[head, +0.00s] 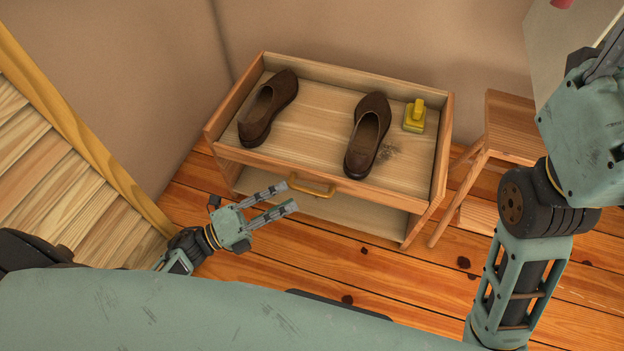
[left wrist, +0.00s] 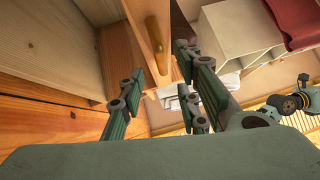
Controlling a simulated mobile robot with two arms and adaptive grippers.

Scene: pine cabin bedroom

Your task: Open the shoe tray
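The shoe tray (head: 310,103) is the shallow top of a wooden stand, with raised wooden sides. Two brown shoes, one on the left (head: 268,107) and one nearer the middle (head: 368,136), rest in it. A yellow handle (head: 311,187) sits on its front, which looks flush with the stand. My left gripper (head: 288,197) is open and empty, its fingers pointing at the handle from the left. In the left wrist view the handle (left wrist: 156,46) appears between the spread fingers, apparently untouched. My right arm shows at the right, but its gripper is out of view.
A yellow-green brush-like object (head: 414,117) stands in the tray beside a dark smudge. A small wooden stool (head: 508,128) stands close to the stand's right side. A slatted wooden surface (head: 50,165) lies at the left. Plank floor (head: 400,278) in front is clear.

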